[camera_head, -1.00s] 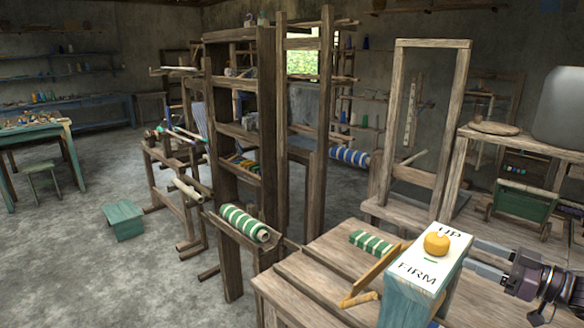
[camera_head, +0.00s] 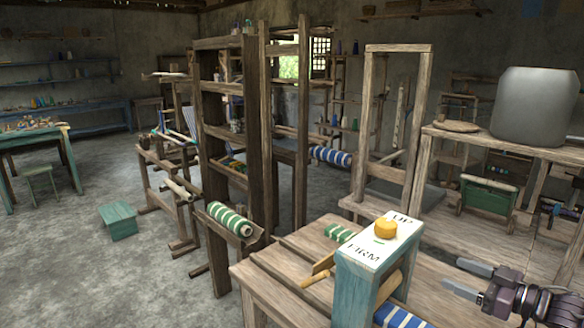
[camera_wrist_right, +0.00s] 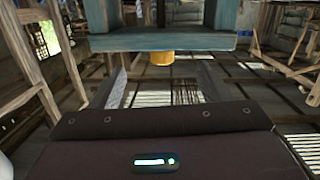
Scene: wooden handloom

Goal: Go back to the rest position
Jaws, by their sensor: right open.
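My right gripper (camera_head: 454,274) is at the lower right of the head view. Its two fingers point left, apart and with nothing between them. Left of it, with a gap, a teal stand (camera_head: 352,282) is on the wooden bench, with a white "UP / FIRM" top (camera_head: 370,246) and a yellow knob (camera_head: 386,229). In the right wrist view the open gripper (camera_wrist_right: 163,75) faces the teal stand (camera_wrist_right: 160,43), which shows at the top with the yellow knob (camera_wrist_right: 161,58). My left gripper is not in view.
The bench (camera_head: 290,262) carries a green-striped roll (camera_head: 338,232) and a blue-striped roll (camera_head: 402,317) by the stand. A tall wooden loom (camera_head: 248,150) stands to the left. A table at right holds a grey rounded object (camera_head: 536,105). Floor at left is mostly clear.

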